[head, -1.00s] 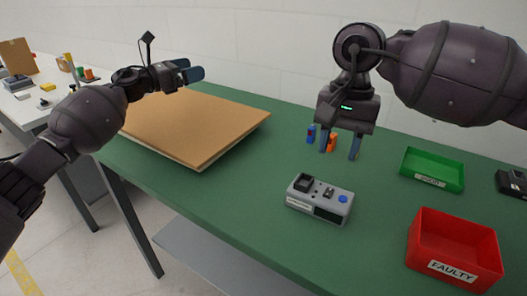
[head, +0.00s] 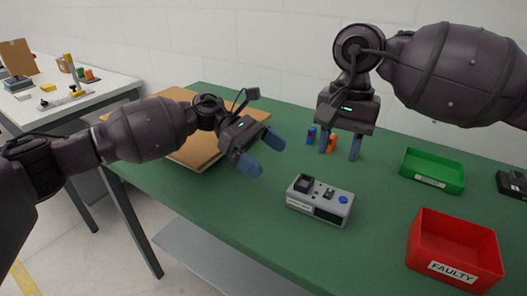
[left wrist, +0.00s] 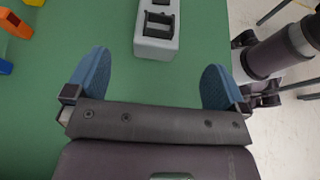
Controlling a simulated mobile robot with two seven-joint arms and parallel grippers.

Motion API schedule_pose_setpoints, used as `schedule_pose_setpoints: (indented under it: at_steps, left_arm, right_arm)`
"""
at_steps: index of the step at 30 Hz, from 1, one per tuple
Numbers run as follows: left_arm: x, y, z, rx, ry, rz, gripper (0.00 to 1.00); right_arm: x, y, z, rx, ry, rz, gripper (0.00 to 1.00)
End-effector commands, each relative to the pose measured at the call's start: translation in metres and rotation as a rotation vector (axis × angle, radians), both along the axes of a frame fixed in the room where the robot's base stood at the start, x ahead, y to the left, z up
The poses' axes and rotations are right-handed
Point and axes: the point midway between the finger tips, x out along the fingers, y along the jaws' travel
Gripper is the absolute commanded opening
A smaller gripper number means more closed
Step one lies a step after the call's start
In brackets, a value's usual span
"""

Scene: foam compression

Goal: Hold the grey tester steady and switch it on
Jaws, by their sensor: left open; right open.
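The grey tester (head: 320,200) lies on the green table, with a black socket on its left end, a small black switch in the middle and a blue button on its right. In the left wrist view its socket end (left wrist: 156,42) shows ahead of the fingers. My left gripper (head: 261,163) is open and empty, to the left of the tester, apart from it and pointing towards it. My right gripper (head: 340,146) is open and empty, above and behind the tester, pointing down.
Small blue (head: 311,136) and orange (head: 331,145) pieces stand behind the tester, near my right gripper. A green tray (head: 433,183) and a red FAULTY bin (head: 454,268) are at the right. A brown board (head: 185,148) lies at the left.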

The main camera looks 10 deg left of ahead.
Motion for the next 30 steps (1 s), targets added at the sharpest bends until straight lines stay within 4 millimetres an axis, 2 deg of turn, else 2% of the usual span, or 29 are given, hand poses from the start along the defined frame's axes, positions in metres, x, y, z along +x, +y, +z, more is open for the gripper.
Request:
schedule_pose_setpoints:
  at_steps: [18, 24, 30]
  left_arm:
    - [-0.022, -0.076, -0.032, -0.001, -0.001, 0.0, 1.0]
    - [-0.025, -0.09, -0.038, -0.001, 0.001, 0.001, 1.0]
    - [-0.026, -0.093, -0.04, -0.001, 0.0, 0.003, 1.0]
  right_arm:
    - [0.0, 0.0, 0.0, 0.0, 0.0, 0.0, 0.43]
    - [0.0, 0.0, 0.0, 0.0, 0.0, 0.0, 0.43]
    - [0.0, 0.0, 0.0, 0.0, 0.0, 0.0, 0.43]
